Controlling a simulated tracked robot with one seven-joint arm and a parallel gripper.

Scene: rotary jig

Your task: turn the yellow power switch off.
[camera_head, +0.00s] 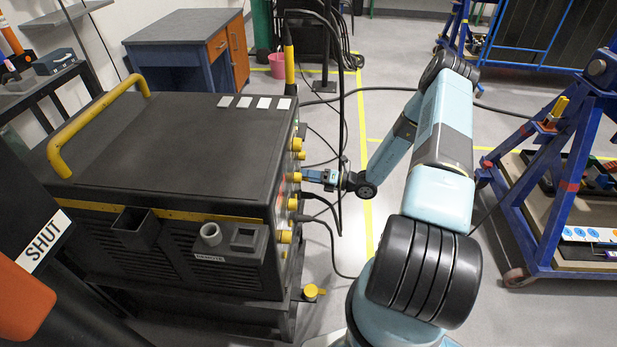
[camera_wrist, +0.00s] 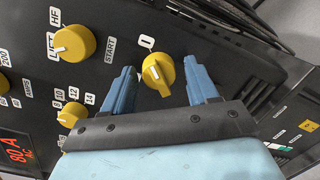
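The yellow power switch (camera_wrist: 158,74) is a round knob with a raised grip and a white mark, on a dark panel in the wrist view. The mark lies on the side near a white "I" label (camera_wrist: 147,42). My gripper (camera_wrist: 160,68) is open, with one blue finger on each side of the switch and visible gaps between. Part of the panel below the switch is hidden by my gripper. In the head view my gripper (camera_head: 308,177) reaches the right-hand face of the black machine (camera_head: 190,150), where the switch cannot be told apart clearly.
Other yellow knobs share the panel, including one by the "LIFT/HF" labels (camera_wrist: 75,42) and a smaller one (camera_wrist: 71,114). A red display (camera_wrist: 18,150) reads 80 A. Black cables (camera_head: 338,130) hang near my gripper. A blue wheeled frame (camera_head: 560,190) stands at the right.

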